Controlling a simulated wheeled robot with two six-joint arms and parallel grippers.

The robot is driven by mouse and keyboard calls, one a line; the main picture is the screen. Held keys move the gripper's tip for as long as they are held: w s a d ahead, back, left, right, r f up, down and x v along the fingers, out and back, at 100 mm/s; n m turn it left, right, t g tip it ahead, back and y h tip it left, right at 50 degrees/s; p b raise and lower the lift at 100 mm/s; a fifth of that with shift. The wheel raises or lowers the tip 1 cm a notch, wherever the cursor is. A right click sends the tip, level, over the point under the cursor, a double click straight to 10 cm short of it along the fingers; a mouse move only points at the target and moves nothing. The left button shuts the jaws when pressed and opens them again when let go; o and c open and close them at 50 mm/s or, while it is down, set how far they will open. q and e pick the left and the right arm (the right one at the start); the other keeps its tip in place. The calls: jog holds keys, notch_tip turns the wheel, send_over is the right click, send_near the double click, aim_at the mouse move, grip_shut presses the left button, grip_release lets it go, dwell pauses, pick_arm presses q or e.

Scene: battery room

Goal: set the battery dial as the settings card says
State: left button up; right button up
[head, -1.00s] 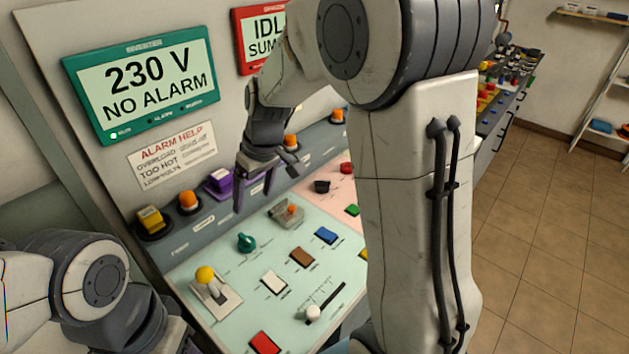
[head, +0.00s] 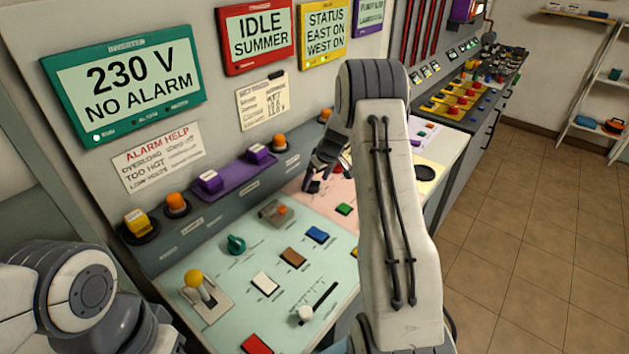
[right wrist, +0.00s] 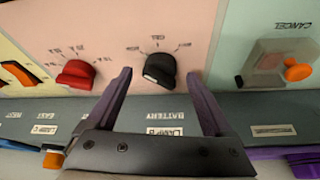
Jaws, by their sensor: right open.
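The black dial (right wrist: 159,70) is on the pink panel, above the BATTERY label in the right wrist view, where the writing is upside down. Small position marks surround it; which one it points at is unclear. The dial also shows in the head view (head: 313,187), partly hidden by my right gripper (head: 316,178). That gripper is open, its purple fingers either side of the dial in the right wrist view (right wrist: 160,76); contact is not visible. The settings card (head: 262,101) hangs on the wall; its small handwriting is hard to read. My left gripper is out of view.
A red dial (right wrist: 76,74) sits beside the black one. A covered orange button (right wrist: 298,72) is on the other side. The green panel has a teal knob (head: 236,245), a yellow-topped lever (head: 195,278) and a white slider (head: 306,314). Orange lamps line the ledge.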

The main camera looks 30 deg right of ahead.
aim_at(312, 185)
jog(key=shift+x, duration=1.1)
jog(key=shift+c, duration=0.3)
jog(key=c, duration=1.3)
jog(key=shift+o, duration=0.2)
jog(key=shift+a, duration=0.1)
